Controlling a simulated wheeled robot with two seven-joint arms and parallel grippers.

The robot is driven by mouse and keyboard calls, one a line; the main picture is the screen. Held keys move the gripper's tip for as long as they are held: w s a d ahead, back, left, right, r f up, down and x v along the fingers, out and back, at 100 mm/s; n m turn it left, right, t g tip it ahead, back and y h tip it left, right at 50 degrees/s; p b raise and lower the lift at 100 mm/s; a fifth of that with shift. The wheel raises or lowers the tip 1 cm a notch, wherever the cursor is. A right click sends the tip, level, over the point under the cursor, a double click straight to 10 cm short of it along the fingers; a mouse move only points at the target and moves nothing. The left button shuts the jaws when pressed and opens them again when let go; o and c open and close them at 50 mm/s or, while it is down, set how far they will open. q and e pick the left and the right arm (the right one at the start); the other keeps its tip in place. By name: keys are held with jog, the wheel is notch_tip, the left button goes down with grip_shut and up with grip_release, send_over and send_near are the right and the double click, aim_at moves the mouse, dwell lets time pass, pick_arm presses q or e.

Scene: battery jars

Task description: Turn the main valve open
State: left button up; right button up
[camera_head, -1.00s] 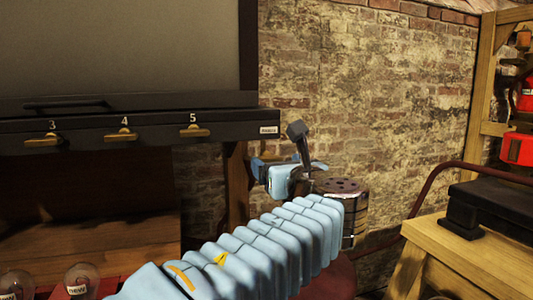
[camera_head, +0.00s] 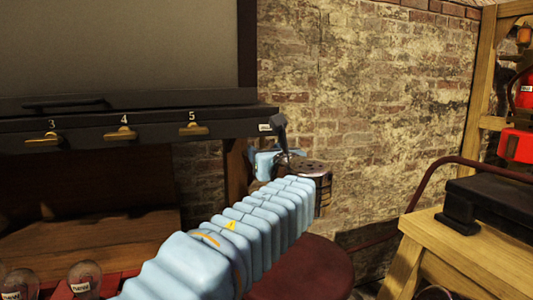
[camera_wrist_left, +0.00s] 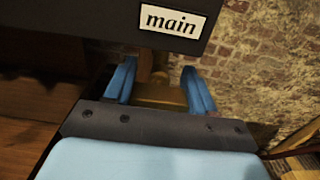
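The main valve (camera_wrist_left: 160,94) is a brass handle below the black panel's "main" label (camera_wrist_left: 170,20) in the left wrist view. The label also shows small at the panel's right end in the head view (camera_head: 264,127). My left gripper (camera_wrist_left: 159,68) has its two blue fingers spread, one on each side of the brass handle. I cannot tell whether they touch it. In the head view my left gripper (camera_head: 264,160) is under the panel's right end, and the valve is hidden there. My right gripper is not in view.
The black panel (camera_head: 90,131) carries brass handles numbered 3 (camera_head: 47,139), 4 (camera_head: 121,133) and 5 (camera_head: 194,130). A wooden bench (camera_head: 455,255) with a black box stands at right. Glass jars (camera_head: 83,278) sit at lower left. A brick wall is behind.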

pick_arm(q)
jog(key=c, duration=0.3)
jog(key=n+b, duration=0.2)
jog(key=n, duration=0.1)
jog(key=shift+f, duration=0.15)
jog(key=n+b, duration=0.1)
jog(key=n, duration=0.2)
jog(key=shift+n+b, duration=0.45)
jog(key=shift+n, duration=0.05)
